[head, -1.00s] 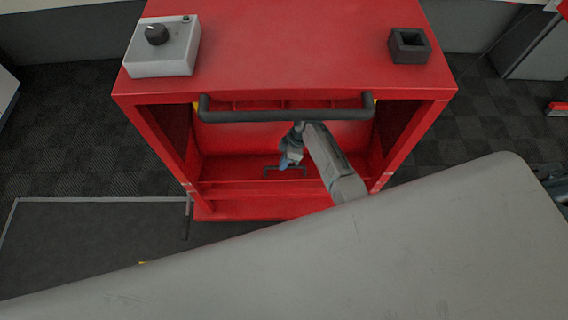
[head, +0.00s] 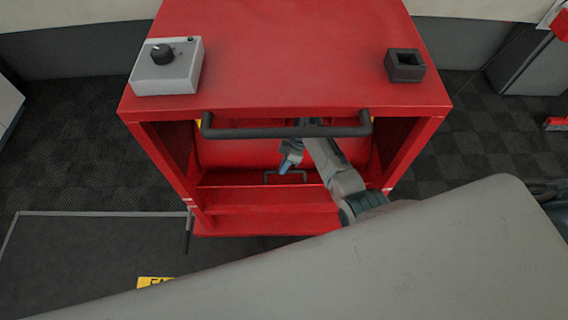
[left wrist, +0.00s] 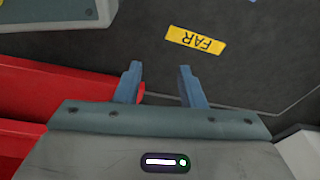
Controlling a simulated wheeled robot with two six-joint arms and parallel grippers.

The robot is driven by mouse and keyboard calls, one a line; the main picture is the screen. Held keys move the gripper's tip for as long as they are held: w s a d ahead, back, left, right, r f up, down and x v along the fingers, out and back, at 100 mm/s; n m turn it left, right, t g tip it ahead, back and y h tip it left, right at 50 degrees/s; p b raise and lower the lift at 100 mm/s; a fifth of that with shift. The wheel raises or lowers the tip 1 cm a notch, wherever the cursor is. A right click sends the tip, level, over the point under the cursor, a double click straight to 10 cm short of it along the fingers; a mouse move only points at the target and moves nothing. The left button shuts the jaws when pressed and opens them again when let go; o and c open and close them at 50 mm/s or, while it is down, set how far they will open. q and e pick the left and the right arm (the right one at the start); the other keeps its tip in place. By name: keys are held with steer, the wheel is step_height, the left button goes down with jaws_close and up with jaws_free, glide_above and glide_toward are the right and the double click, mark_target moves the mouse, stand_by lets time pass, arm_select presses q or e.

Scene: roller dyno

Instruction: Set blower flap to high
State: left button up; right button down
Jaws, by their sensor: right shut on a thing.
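The blower is a red open-fronted cabinet (head: 285,85), and I take the curved red panel inside it (head: 235,150) to be the flap. A small dark handle (head: 270,177) sits low in the opening. My right gripper (head: 286,165) reaches in from the right; its blue fingers are at this handle and appear shut on it, though the contact is small and partly hidden. My left gripper (left wrist: 160,82) is open and empty in the left wrist view, above the dark floor beside red parts. I cannot make out a high mark.
A thick dark bar (head: 250,132) crosses the top of the opening. On top are a grey box with a black knob (head: 165,70) and a dark square socket (head: 404,65). A yellow label reading FAR (left wrist: 195,41) lies on the floor mat.

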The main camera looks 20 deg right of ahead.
steer(key=c, duration=1.5)
jaws_free()
steer(key=shift+w+d, duration=0.2)
steer(key=shift+w, duration=0.3)
steer(key=shift+o, duration=0.2)
steer(key=shift+f, duration=0.15)
arm_select(q)
steer(key=shift+w+f, duration=0.15)
steer(key=shift+f, duration=0.05)
arm_select(e)
steer(key=shift+s, duration=0.1)
